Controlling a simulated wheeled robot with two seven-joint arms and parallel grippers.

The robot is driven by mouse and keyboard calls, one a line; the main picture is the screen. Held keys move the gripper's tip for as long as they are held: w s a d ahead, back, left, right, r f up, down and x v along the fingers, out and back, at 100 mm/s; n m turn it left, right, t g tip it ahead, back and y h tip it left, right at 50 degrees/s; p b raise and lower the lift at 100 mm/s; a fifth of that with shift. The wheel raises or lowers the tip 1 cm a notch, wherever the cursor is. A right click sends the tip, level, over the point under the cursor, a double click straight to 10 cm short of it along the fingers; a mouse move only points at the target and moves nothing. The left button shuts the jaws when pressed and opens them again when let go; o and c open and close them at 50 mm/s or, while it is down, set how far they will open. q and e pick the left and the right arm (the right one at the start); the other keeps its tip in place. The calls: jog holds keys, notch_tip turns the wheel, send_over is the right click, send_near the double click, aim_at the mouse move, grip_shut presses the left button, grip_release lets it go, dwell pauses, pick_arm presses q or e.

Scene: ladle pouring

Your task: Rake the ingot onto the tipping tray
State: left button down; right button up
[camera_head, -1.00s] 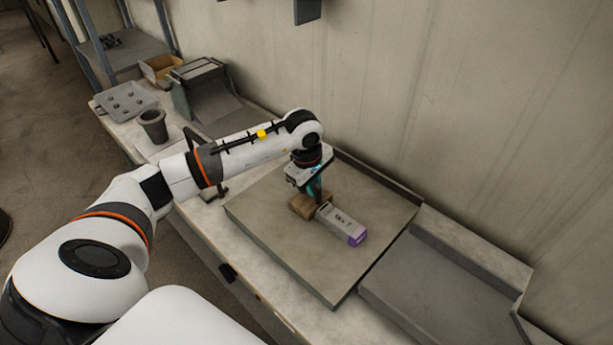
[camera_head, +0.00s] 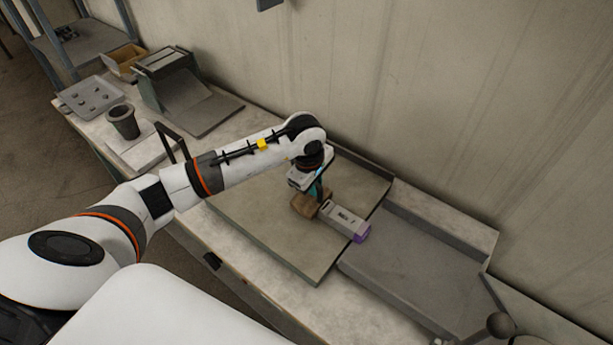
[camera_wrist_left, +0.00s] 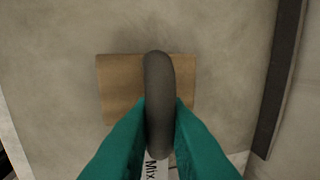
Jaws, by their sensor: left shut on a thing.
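The ingot (camera_head: 343,218), a grey bar with a printed label and a purple end, lies on the flat grey plate (camera_head: 265,235). Its purple end reaches the plate's right edge and seems to stick out a little past it. The brown wooden rake head (camera_head: 305,205) stands against or close to the ingot's left end. My left gripper (camera_head: 316,190) is shut on the rake's dark handle (camera_wrist_left: 157,90), above the head. Its teal fingers hide part of the ingot in the wrist view. The grey tipping tray (camera_head: 415,270) is right of the plate and looks empty.
A wall runs behind the bench. A dark ball knob (camera_head: 500,325) is near the tray's lower right. At the left are a dark cup (camera_head: 123,122), a tray with hollows (camera_head: 92,97), a cardboard box (camera_head: 126,62) and a grey chute (camera_head: 185,95).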

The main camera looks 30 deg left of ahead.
pick_arm(q)
jog(key=shift+d, duration=0.5)
jog(key=shift+s+d+b, duration=0.25)
jog(key=shift+d+b, duration=0.05)
jog(key=shift+d, duration=1.45)
jog(key=shift+s+d+b, duration=0.25)
jog(key=shift+d+b, duration=0.1)
jog(key=shift+d, duration=1.4)
jog(key=shift+s+d+b, duration=0.25)
jog(key=shift+d+b, duration=0.05)
jog(key=shift+d, duration=1.45)
jog(key=shift+s+d+b, duration=0.2)
jog(key=shift+d+b, duration=0.2)
jog(key=shift+d, duration=1)
jog(key=shift+s+d+b, duration=0.2)
jog(key=shift+d+b, duration=0.15)
jog(key=shift+d, duration=1.05)
jog(key=shift+s+d+b, duration=0.2)
jog(key=shift+d+b, duration=0.2)
jog(key=shift+d, duration=1)
jog(key=shift+w+a, duration=0.15)
jog(key=shift+a, duration=0.95)
notch_tip(320, 180, up, 7)
jog(key=p, duration=0.2)
jog(key=shift+a+p, duration=0.3)
jog(key=shift+a, duration=0.15)
